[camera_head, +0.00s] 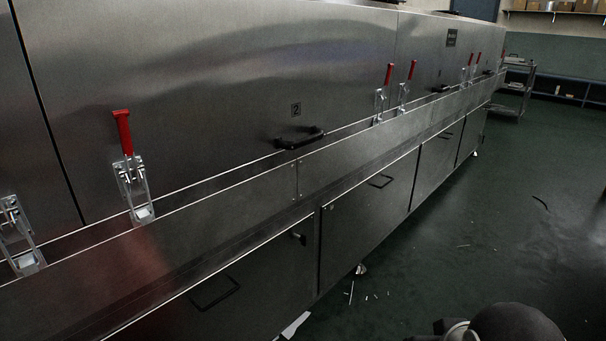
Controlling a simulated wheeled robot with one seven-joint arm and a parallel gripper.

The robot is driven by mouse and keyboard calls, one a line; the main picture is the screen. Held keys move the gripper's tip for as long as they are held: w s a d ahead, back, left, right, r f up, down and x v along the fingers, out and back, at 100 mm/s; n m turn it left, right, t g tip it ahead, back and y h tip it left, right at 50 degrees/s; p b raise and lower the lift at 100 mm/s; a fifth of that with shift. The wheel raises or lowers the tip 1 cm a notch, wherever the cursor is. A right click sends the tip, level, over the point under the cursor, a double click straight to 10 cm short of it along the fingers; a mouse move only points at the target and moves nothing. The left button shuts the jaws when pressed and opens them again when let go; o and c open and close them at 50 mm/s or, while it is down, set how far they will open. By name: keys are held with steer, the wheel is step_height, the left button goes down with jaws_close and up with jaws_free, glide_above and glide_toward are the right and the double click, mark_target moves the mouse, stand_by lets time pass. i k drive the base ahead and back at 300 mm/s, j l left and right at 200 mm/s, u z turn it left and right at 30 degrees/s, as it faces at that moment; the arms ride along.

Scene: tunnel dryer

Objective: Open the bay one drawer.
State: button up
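The long steel dryer (200,75) runs from the near left to the far right. All these panels look flush and shut. The upper panel carries a "2" label (296,110); no "1" label is visible, so I cannot tell which drawer is bay one. My gripper is not in view; a dark rounded part of my arm shows at the bottom right.
Red-handled toggle clamps (123,135) stand up along the ledge. A black handle (300,138) sticks out from the upper panel. Small scraps (366,296) lie on the green floor (450,240), otherwise largely clear right of the dryer. A cart (515,88) stands at the far end.

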mark_target(252, 297)
steer(key=u, duration=0.4)
steer(key=i+j+u, duration=0.1)
steer(key=u, duration=0.3)
steer(key=i+u, duration=0.1)
steer(key=u, duration=0.3)
